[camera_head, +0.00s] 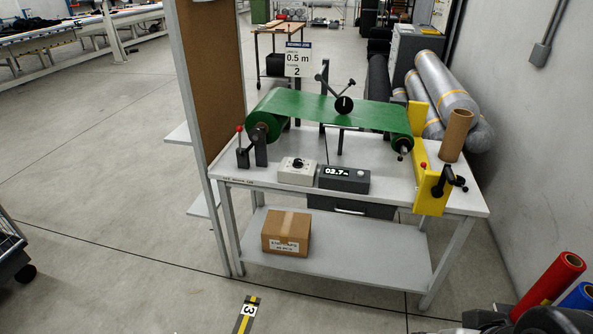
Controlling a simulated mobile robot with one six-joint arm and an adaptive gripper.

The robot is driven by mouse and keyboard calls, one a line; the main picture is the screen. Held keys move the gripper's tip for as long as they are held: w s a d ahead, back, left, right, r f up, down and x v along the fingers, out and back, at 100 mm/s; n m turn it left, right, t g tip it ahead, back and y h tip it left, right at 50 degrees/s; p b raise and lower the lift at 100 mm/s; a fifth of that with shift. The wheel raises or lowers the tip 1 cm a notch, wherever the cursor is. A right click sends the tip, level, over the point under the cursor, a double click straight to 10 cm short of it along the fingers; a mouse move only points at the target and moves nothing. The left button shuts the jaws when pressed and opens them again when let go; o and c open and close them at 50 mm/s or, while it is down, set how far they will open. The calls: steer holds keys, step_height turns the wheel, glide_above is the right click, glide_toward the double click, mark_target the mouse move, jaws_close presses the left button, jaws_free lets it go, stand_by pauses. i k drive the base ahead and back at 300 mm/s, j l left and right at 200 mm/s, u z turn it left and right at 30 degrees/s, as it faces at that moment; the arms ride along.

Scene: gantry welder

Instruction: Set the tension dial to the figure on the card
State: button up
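The card (298,60) stands upright behind the green web and reads "0.5 m" with a large "2" below it. Its smaller print is too small to read surely. A light grey box (287,177) with a dark round knob (298,164) sits at the front of the table; it looks like the tension dial. Its scale and setting are too small to read. Beside it, touching or nearly so, is a dark counter box (345,182) whose lit display reads about "03.7 m". My gripper is not in view.
Green web (325,110) runs between two rollers above the table (250,178). A red-knobbed lever (241,148) stands left, a yellow bracket (432,190) with a brown tube (455,135) right. A carton (286,233) is on the lower shelf. Floor in front (150,285) is mostly clear.

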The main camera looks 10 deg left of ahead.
mark_target(298, 163)
steer(key=i+j, duration=0.2)
steer(key=i, duration=0.55)
steer(key=i+j+u, duration=0.1)
steer(key=i, duration=0.7)
steer(key=i+j, duration=0.25)
steer(key=i, duration=0.5)
